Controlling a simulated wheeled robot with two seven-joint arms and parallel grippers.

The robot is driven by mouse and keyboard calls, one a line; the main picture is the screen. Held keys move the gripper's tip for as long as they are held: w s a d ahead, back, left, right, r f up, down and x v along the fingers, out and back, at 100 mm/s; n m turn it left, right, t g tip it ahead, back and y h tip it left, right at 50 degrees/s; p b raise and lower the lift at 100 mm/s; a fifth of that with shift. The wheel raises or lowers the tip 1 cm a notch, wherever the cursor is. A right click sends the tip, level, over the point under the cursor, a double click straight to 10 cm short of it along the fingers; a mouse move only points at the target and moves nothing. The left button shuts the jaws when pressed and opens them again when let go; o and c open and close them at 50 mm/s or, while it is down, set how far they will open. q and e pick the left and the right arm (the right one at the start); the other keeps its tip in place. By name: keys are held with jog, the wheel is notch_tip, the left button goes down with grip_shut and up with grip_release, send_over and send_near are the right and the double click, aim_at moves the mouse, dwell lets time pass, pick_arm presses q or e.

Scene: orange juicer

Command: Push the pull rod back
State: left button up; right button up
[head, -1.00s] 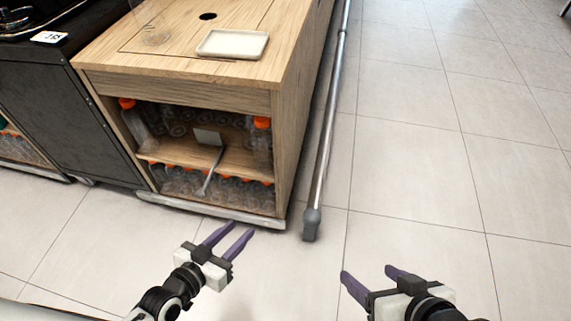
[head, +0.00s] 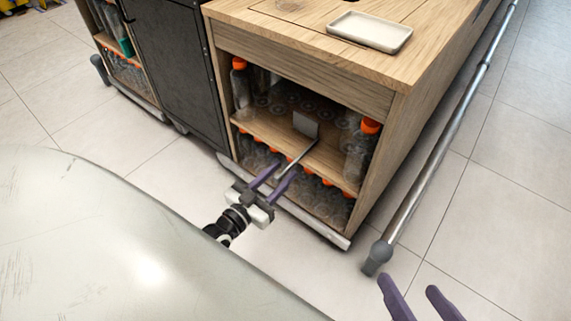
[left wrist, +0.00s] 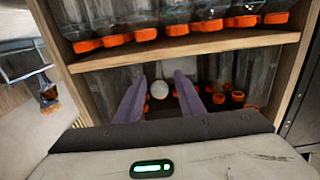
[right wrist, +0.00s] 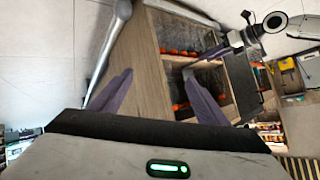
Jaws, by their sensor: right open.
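The pull rod (head: 298,158) is a thin grey rod with a square plate (head: 306,124) at its inner end, reaching out of the cabinet's open shelf. My left gripper (head: 284,171) is at the rod's outer end, in front of the shelf. In the left wrist view a round pale knob (left wrist: 159,89), apparently the rod's end, shows between its two spread fingers, with space on both sides. Whether the fingers touch it I cannot tell. My right gripper (head: 407,284) is open and empty, low at the right, away from the rod.
The wooden cabinet (head: 300,65) holds clear bottles with orange caps on two levels. A white tray (head: 368,33) sits on its top. A metal rail (head: 440,155) runs along its right side. A dark cabinet (head: 172,70) adjoins left. Open tiled floor lies right.

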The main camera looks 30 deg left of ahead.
pick_arm(q)
jog(key=shift+w+d, duration=0.15)
jog(key=shift+w, duration=1.05)
pick_arm(e)
jog(key=shift+a+r+y, duration=0.2)
jog(key=shift+r+y, duration=0.1)
jog(key=shift+r, duration=0.05)
